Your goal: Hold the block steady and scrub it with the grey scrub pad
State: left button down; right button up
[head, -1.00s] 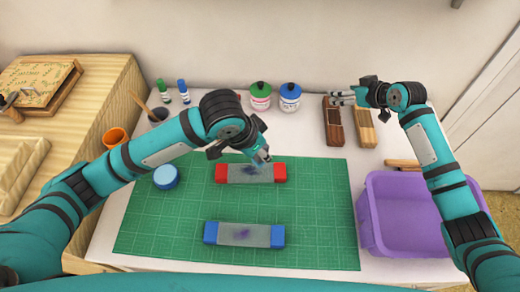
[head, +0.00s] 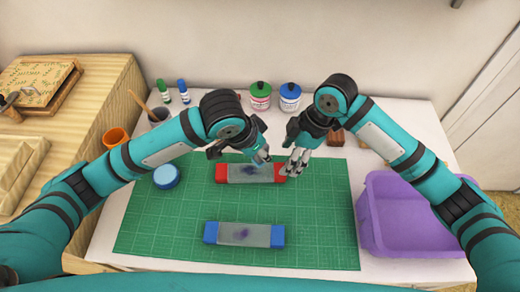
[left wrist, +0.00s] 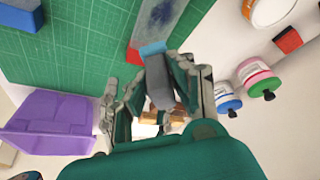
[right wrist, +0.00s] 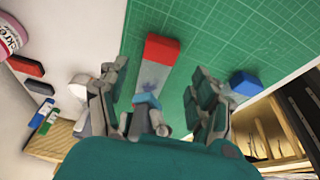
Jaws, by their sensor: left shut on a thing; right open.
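A block with red ends and a grey, ink-stained middle (head: 248,173) lies on the green mat. It also shows in the left wrist view (left wrist: 158,18) and right wrist view (right wrist: 153,78). My left gripper (head: 262,156) is shut on the grey scrub pad with a blue face (left wrist: 158,80), just above the block's far side; I cannot tell whether the pad touches it. My right gripper (head: 296,165) is open at the block's right end, its fingers apart and partly covering that red end. A second, blue-ended stained block (head: 243,235) lies nearer me.
The green mat (head: 320,225) is clear between the blocks. A purple bin (head: 410,250) stands at right, a blue round tin (head: 166,176) at left. Two ink jars (head: 261,96) (head: 290,97) stand behind the grippers. A wooden box (head: 362,137) is partly hidden behind my right arm.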

aim_at(278, 170)
jog(key=shift+x, duration=3.7)
jog(key=c, duration=1)
jog(key=shift+o, duration=0.2)
jog(key=shift+w, duration=0.1)
